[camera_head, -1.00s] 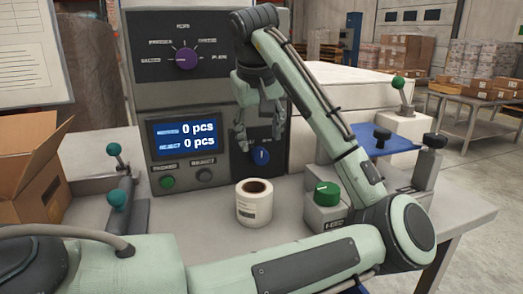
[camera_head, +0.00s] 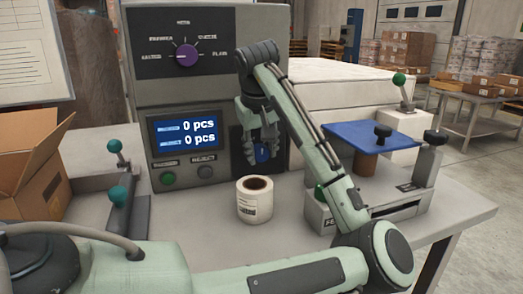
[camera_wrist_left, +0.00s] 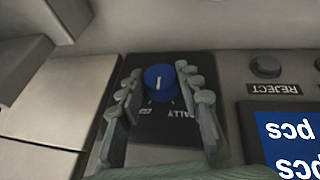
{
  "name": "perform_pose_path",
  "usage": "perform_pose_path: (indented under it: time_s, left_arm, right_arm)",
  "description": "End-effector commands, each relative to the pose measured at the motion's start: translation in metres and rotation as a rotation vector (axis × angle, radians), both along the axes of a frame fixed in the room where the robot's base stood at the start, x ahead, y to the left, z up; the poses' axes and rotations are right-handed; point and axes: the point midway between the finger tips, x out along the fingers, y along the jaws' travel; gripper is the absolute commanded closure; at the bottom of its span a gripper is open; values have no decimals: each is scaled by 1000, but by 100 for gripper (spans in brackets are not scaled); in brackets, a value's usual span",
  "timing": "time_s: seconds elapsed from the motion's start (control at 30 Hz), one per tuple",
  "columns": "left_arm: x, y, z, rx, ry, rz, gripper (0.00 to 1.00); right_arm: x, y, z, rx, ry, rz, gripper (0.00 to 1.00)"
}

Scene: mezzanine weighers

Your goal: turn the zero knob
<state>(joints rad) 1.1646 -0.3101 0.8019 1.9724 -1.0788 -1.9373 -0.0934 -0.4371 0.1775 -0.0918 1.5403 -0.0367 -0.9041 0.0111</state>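The blue knob (camera_head: 262,153) sits on a dark plate low on the right of the grey console. In the left wrist view the knob (camera_wrist_left: 160,83) has a white pointer line, and part of its label reads "TALLY". My left gripper (camera_head: 260,146) is in front of it, fingers spread to either side of the knob. In the left wrist view the fingers (camera_wrist_left: 157,85) are open around it. I cannot tell whether they touch it. In the head view the fingers partly cover the knob. My right gripper is not in view.
A label roll (camera_head: 255,200) stands below. A weigher with a blue plate (camera_head: 365,137) is at right. An open carton (camera_head: 45,170) is at left.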

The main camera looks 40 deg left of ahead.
Motion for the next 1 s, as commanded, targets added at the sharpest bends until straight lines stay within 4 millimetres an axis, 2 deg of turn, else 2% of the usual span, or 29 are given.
perform_pose_path:
  time_s: [0.03, 0.13, 0.17, 0.47, 1.0]
  left_arm:
    - [0, 0, 0, 0, 0, 0, 81]
    - [0, 0, 0, 0, 0, 0, 93]
    - [0, 0, 0, 0, 0, 0, 94]
    - [-1, 1, 0, -27, -50, 3, 94]
    - [-7, 3, -3, -199, -381, 4, 94]
  right_arm:
    - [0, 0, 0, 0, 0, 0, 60]
    - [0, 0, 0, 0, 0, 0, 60]
    - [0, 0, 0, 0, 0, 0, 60]
    - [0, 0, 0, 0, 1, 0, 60]
    - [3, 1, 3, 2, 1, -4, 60]
